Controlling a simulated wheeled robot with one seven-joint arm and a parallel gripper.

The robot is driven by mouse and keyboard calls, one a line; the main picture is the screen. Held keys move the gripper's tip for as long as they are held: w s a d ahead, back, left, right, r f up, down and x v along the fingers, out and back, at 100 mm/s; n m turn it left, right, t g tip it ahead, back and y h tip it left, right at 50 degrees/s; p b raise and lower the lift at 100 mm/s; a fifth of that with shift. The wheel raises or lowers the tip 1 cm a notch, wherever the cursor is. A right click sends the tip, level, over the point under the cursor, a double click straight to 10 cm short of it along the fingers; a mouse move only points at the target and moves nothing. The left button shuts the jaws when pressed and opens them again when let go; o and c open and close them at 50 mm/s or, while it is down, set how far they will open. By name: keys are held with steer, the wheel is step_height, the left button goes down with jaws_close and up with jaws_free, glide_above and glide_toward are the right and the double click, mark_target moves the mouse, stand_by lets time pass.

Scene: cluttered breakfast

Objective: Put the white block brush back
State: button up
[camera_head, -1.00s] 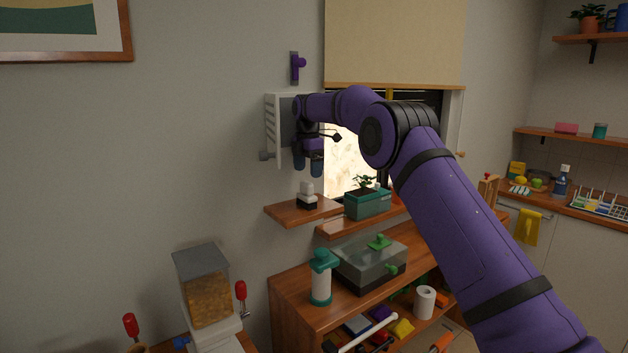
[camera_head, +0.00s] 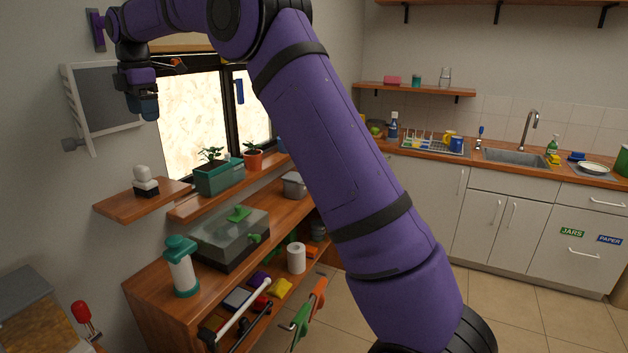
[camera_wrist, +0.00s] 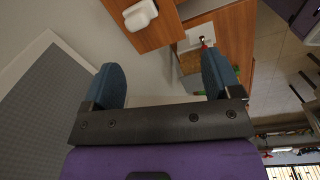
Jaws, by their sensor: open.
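The white block brush (camera_head: 145,180), with a white rounded top and a dark base, stands upright on the small wooden wall shelf (camera_head: 118,206) at the left in the head view. My gripper (camera_head: 144,106) hangs above it, pointing down, beside the grey framed board (camera_head: 108,98) on the wall. In the wrist view the two blue fingers of my gripper (camera_wrist: 164,82) are spread with nothing between them. The brush's white top (camera_wrist: 140,14) shows beyond them at the upper edge, on the shelf, clear of the fingers.
A green planter (camera_head: 218,178) stands on the neighbouring shelf, right of the brush. Below are a cabinet with a teal-topped dispenser (camera_head: 182,270) and a clear lidded box (camera_head: 228,238). The window (camera_head: 195,115) lies right of the board.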

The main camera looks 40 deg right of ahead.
steer(key=s+d+r+m+t, duration=0.1)
steer(key=s+d+r+m, duration=0.15)
steer(key=s, duration=0.55)
steer(key=s+d+r+m, duration=0.2)
steer(key=s+m, duration=0.2)
steer(key=s, duration=0.4)
steer(key=s+d+r+m+t, duration=0.1)
steer(key=s+d+r+m, duration=0.15)
steer(key=s, duration=0.65)
steer(key=s+d+f+m+t, duration=0.1)
steer(key=s+f+m, duration=0.4)
steer(key=s, duration=0.7)
steer(key=s+d+f+m+t, duration=0.1)
steer(key=s+f+m, duration=0.4)
steer(key=s, duration=0.8)
step_height(320, 180, down, 2)
steer(key=shift+d+f+t, duration=0.2)
steer(key=shift+d+t, duration=0.1)
steer(key=shift+d, duration=0.55)
steer(key=shift+w, duration=0.1)
